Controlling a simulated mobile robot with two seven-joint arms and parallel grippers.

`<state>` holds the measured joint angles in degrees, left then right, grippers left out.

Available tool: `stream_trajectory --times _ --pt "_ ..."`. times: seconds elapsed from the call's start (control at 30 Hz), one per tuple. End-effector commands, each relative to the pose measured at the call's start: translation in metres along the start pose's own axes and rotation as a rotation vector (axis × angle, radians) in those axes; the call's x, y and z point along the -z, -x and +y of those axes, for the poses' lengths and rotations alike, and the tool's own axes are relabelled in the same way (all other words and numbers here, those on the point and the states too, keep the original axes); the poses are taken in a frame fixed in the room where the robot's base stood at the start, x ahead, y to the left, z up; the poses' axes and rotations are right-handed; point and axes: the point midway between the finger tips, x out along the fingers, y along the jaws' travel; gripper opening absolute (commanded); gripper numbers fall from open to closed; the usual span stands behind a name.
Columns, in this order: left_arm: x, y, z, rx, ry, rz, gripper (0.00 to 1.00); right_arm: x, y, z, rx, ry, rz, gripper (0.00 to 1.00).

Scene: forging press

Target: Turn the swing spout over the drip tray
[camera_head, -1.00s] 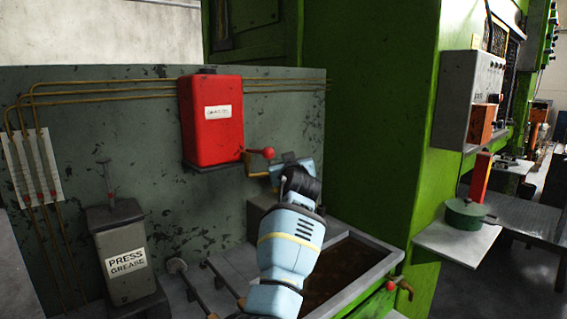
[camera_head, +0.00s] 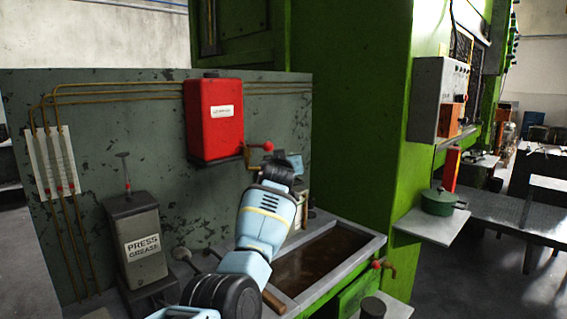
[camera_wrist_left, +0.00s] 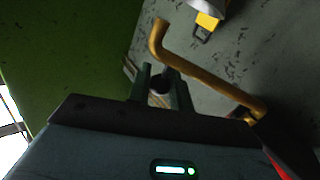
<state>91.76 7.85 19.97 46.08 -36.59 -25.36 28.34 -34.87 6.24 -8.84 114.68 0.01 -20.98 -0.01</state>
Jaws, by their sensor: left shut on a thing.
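The brass swing spout (camera_head: 249,158) shows beneath the red tank, partly hidden by my arm; its bent pipe (camera_wrist_left: 208,77) crosses the left wrist view. A red ball knob (camera_head: 268,146) is beside it. My left gripper (camera_head: 294,165) is at the spout, right of the red knob. In the wrist view its fingers (camera_wrist_left: 161,88) are closed around a small dark round part beside the pipe; whether that part joins the pipe is unclear. The drip tray appears to be the grey-rimmed trough (camera_head: 352,228) with brown contents, below and right of the gripper. My right gripper is not in view.
The red tank (camera_head: 213,130) hangs on the green-grey panel (camera_head: 80,100). A press grease can (camera_head: 137,240) stands at left. The green press column (camera_head: 360,110) rises behind the trough. A green pot (camera_head: 440,203) sits on a shelf at right.

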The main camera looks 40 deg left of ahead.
Motion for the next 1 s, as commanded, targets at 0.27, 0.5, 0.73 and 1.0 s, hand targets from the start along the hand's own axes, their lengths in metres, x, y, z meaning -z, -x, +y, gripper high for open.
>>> stream_trajectory --times 0.27,0.5,0.73,1.0 --pt "0.0009 -0.0027 0.0003 -0.007 -0.001 0.000 0.00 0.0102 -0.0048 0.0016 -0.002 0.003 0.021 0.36" --pt "0.0011 -0.0026 0.0004 -0.007 0.000 0.000 0.00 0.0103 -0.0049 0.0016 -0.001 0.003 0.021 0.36" --pt "0.0009 -0.0025 0.0005 -0.007 0.000 0.000 0.41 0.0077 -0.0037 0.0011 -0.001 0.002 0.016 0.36" --pt "0.0007 -0.0016 0.0008 -0.007 0.000 -0.001 0.41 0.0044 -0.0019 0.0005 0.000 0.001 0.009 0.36"
